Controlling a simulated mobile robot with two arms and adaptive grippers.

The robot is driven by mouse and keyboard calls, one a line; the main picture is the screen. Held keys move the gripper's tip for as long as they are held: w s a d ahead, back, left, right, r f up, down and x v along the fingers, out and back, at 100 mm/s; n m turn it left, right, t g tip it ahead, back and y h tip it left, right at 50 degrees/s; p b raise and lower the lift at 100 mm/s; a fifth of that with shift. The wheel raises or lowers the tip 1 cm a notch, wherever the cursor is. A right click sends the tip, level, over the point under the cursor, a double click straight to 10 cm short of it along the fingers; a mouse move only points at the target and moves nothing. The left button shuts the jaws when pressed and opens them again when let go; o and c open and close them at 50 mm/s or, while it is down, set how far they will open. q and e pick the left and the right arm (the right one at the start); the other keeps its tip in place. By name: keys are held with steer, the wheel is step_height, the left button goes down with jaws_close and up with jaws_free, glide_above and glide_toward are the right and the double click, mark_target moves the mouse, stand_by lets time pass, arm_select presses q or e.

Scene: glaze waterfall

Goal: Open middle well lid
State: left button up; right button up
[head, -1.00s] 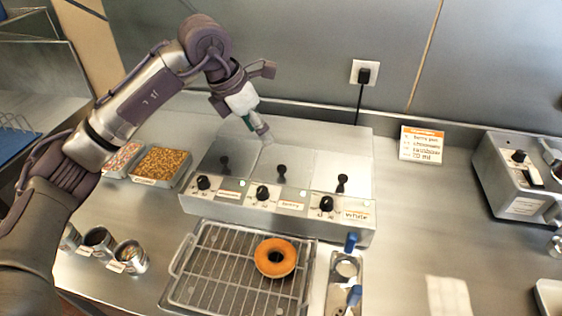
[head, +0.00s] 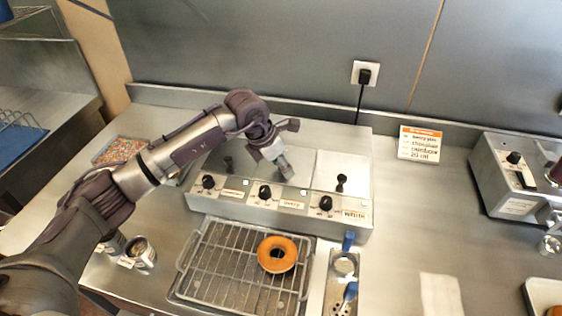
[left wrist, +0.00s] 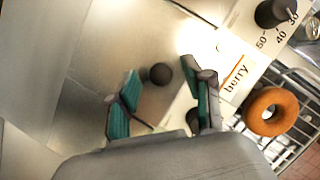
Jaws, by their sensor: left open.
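The glaze warmer (head: 344,208) stands at the back of the counter, with several lidded wells and a row of black dials. The middle well's lid (left wrist: 90,80) looks closed. Its dark round knob (left wrist: 160,74) shows in the left wrist view between the teal-padded fingers of my left gripper (left wrist: 160,98). The gripper is open, and I cannot tell whether a finger touches the knob. In the head view my left gripper (head: 286,172) is over the middle well and hides its knob. The right well's lid (head: 345,165) is closed, with its black knob upright. My right gripper is not in view.
A wire rack (head: 215,270) with a donut (head: 277,254) sits in front of the warmer. A holder with blue-handled tools (head: 345,266) is right of it. Small cups (head: 140,252) and a sprinkle tray (head: 120,151) are at left. The counter at right has free room.

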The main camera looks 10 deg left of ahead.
arm_select(q)
jaws_close()
stand_by(0.3)
steer(key=shift+w, duration=0.1)
steer(key=w+b, duration=0.7)
steer(key=w, duration=0.5)
steer(key=shift+w+d+f, duration=0.1)
steer(key=shift+w, duration=0.1)
steer(key=shift+w+b, duration=0.55)
steer(key=shift+w, duration=0.4)
jaws_free()
